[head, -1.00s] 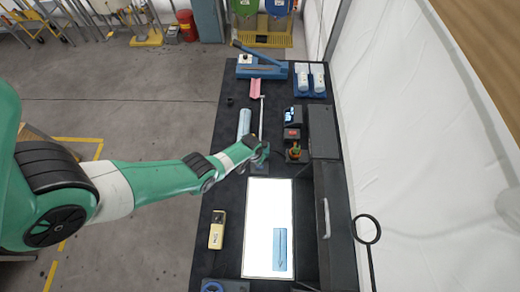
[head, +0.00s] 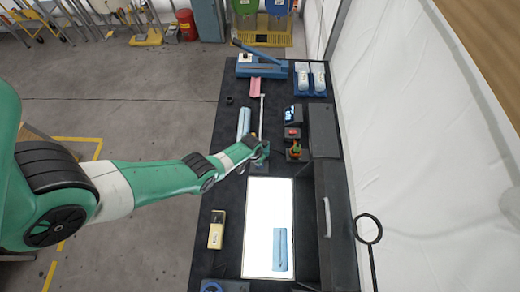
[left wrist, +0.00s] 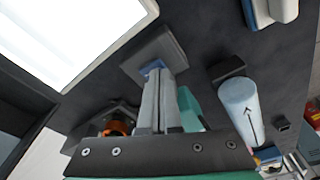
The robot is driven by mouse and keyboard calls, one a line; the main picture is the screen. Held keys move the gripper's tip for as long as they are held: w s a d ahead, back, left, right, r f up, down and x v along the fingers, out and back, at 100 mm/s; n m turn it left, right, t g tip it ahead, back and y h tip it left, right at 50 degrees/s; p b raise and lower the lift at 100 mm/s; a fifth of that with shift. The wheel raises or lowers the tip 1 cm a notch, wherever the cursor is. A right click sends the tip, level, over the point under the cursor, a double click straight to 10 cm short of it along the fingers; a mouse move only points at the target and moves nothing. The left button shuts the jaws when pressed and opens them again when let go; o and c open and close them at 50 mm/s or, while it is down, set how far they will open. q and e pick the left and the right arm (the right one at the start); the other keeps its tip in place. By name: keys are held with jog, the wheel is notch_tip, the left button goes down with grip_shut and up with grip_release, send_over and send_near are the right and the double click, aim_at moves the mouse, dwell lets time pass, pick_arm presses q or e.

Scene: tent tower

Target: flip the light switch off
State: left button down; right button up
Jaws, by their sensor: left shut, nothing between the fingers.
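The light switch is a grey square plate (left wrist: 172,50) with a small blue part (left wrist: 152,67) in the left wrist view. In the head view its plate (head: 259,168) shows just below my left gripper (head: 263,150). My left gripper is shut and empty. Its fingertips (left wrist: 160,74) are right at the blue part and hide some of it; I cannot tell whether they touch it. The light panel (head: 268,205) glows white on the table. My right gripper is in neither view.
A light-blue cylinder (head: 244,122) lies left of the gripper. A red-buttoned box (head: 292,133) and a dark block with an orange-green part (head: 295,151) stand close on the right. A yellow device (head: 216,230) lies lower left. A handled box (head: 326,217) flanks the panel.

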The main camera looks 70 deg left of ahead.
pick_arm(q)
jog(key=shift+f+b, duration=0.45)
jog(key=shift+f, duration=0.05)
dwell(0.4)
